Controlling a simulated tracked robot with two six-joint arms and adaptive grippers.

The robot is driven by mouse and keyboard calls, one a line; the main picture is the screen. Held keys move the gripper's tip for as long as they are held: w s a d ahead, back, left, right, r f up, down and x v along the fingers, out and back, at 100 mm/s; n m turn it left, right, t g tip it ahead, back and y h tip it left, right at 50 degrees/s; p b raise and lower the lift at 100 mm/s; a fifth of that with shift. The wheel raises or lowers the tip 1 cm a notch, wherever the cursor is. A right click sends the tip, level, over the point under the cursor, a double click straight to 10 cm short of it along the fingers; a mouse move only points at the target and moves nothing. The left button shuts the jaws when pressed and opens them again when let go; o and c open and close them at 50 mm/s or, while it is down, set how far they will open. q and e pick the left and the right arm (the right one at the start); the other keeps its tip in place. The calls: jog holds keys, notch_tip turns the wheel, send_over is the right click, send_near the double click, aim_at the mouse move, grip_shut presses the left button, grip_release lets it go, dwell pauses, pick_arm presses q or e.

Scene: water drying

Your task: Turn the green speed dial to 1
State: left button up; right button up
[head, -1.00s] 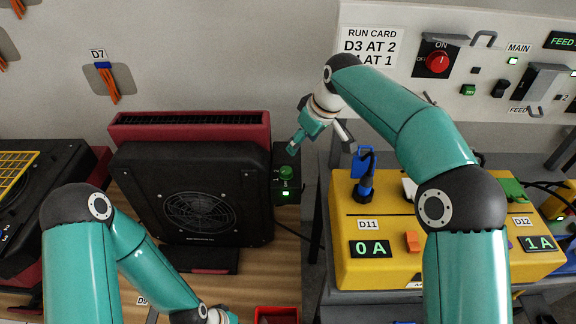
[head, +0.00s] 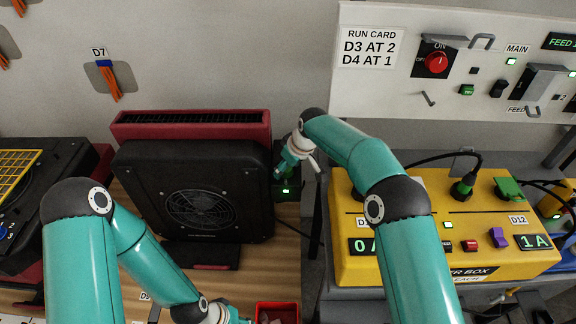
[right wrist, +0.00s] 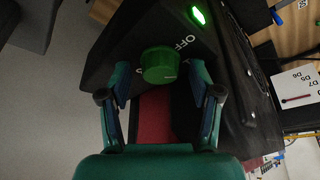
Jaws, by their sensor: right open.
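The green speed dial (right wrist: 160,65) is a round knob on the end of the black fan unit (head: 200,190). In the right wrist view, "OFF" is printed next to it and a lit green lamp (right wrist: 197,15) lies beyond. My right gripper (right wrist: 159,78) is open, with one finger on each side of the dial in that view. I cannot tell whether they touch it. In the head view my right gripper (head: 284,166) is at the unit's right end and covers most of the dial. My left gripper (head: 236,318) is at the bottom edge, cut off.
A yellow power box (head: 360,269) stands right of the fan, partly behind my right arm. A white panel (head: 385,95) with a red knob and a run card reading "D4 AT 1" is above. A red bin (head: 277,306) lies at the bottom.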

jog(key=c, duration=1.1)
jog(key=shift+f+m+b, duration=0.1)
jog(key=shift+m+b, duration=0.45)
jog(key=shift+m, duration=0.05)
jog(key=shift+c, duration=0.2)
jog(key=shift+m+t+h+b, duration=0.4)
jog(key=shift+m+h, duration=0.1)
jog(key=shift+m, duration=0.4)
jog(key=o, duration=1.1)
jog(key=shift+o, duration=0.2)
jog(key=shift+r, duration=0.25)
jog(key=v, duration=1.1)
jog(key=shift+r, duration=0.3)
jog(key=shift+s+d, duration=0.1)
jog(key=shift+s, duration=0.05)
